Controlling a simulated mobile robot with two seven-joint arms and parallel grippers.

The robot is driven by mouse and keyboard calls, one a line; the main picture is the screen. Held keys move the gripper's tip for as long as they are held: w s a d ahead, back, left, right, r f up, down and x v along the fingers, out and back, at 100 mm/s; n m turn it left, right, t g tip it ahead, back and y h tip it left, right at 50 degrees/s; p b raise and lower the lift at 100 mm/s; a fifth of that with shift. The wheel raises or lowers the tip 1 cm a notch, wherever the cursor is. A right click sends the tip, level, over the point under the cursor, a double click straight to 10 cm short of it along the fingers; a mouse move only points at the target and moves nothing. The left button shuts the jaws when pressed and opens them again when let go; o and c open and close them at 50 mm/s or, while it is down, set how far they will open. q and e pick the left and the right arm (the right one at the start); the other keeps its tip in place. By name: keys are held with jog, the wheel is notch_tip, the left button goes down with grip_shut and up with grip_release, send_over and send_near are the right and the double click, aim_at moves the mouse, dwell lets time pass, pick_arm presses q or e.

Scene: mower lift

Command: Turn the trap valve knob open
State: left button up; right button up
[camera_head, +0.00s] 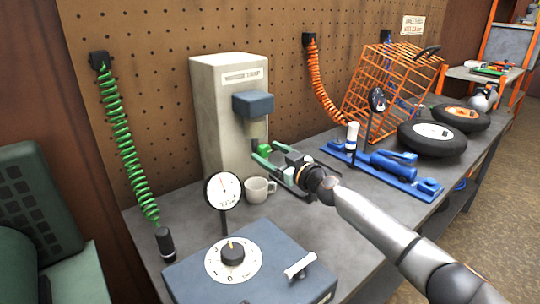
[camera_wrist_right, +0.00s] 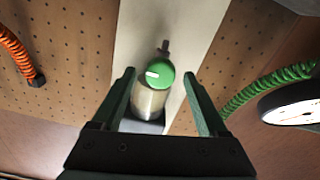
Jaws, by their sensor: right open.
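The trap valve knob (camera_wrist_right: 160,74) is a round green knob with a white mark pointing left in the right wrist view. It sits at the end of the trap's clear bowl (camera_wrist_right: 150,101). In the head view the moisture trap (camera_head: 254,103) has a blue-grey head on a tall beige housing, and its bowl hangs below. My right gripper (camera_head: 262,154) is open at the bottom of the bowl. In the wrist view its two green fingers (camera_wrist_right: 158,76) stand either side of the knob, with gaps. My left gripper is not in view.
A white mug (camera_head: 258,189) stands close below the gripper. A gauge (camera_head: 223,190) and a blue dial box (camera_head: 267,270) are in front. Coiled hoses hang on the pegboard.

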jog(key=shift+c, duration=0.3)
grip_shut()
